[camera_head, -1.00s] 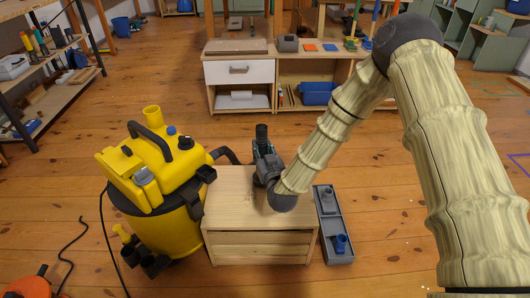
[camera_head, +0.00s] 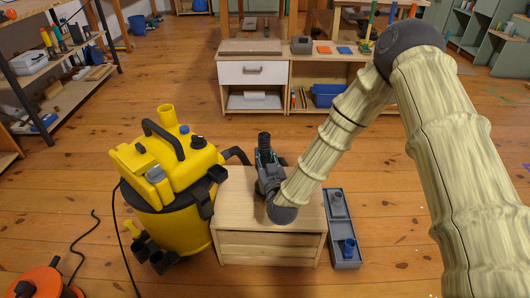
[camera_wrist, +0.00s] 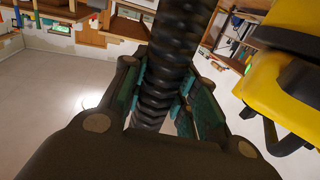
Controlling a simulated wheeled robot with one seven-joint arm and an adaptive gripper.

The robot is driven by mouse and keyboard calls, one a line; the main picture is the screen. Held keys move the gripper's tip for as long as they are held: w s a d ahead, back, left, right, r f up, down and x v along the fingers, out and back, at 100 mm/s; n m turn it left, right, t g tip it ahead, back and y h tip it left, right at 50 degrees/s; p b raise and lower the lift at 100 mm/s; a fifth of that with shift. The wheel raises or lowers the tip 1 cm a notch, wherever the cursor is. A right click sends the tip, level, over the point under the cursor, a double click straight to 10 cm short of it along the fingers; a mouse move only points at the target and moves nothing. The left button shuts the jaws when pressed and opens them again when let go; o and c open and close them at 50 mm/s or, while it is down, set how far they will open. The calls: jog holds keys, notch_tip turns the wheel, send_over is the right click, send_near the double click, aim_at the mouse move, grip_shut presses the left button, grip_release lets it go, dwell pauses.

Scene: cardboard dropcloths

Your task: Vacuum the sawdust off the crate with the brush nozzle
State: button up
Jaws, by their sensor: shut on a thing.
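The crate (camera_head: 300,209) is a pale wooden box standing on the floor in the middle of the head view. My gripper (camera_head: 266,162) is above the crate's top, toward its back left part. In the wrist view my gripper (camera_wrist: 165,85) is shut around a black ribbed hose (camera_wrist: 172,45), with teal pads on both sides. The yellow vacuum (camera_head: 165,160) stands just left of the crate. The brush nozzle cannot be made out; my gripper and wrist cover part of the crate top. Sawdust is not clearly visible on the bare part.
A grey tray (camera_head: 344,222) with grey and blue fittings lies right of the crate. An orange reel (camera_head: 40,284) is at the front left, with a dark cord on the floor. A low cabinet (camera_head: 254,72) stands behind. Clear wooden floor lies between cabinet and crate.

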jog(key=shift+a+p+v, duration=0.7)
jog(key=shift+p+v, duration=0.45)
jog(key=shift+v, duration=2)
notch_tip(320, 180, up, 6)
jog(key=p, duration=0.5)
jog(key=shift+s, duration=0.2)
jog(key=shift+a+r, duration=0.1)
